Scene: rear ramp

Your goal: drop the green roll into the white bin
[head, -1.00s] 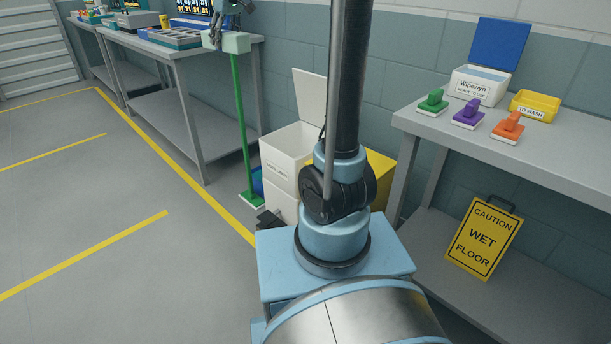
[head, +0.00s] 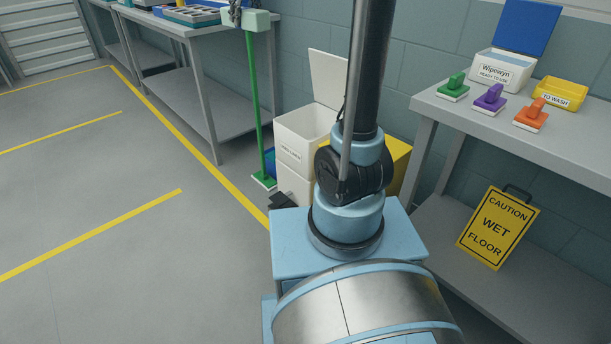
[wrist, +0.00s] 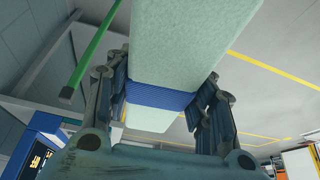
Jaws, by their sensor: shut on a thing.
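The pale green roll (wrist: 190,45) has a blue band round it and sits between the fingers of my gripper (wrist: 163,98) in the wrist view. The fingers press on both sides at the band. In the head view the roll (head: 257,20) shows at the top edge, where my gripper (head: 235,12) is mostly cut off. The white bin (head: 294,152) stands on the floor by the wall, its lid (head: 329,82) raised and its top open. The roll appears above and left of the bin in the picture. The bin's inside bottom is hidden.
A green-handled mop (head: 257,110) stands left of the bin. A yellow bin (head: 398,158) is partly hidden behind my arm. A grey bench (head: 560,140) at right holds colored brushes and tubs, with a wet-floor sign (head: 497,228) below. Open floor lies left.

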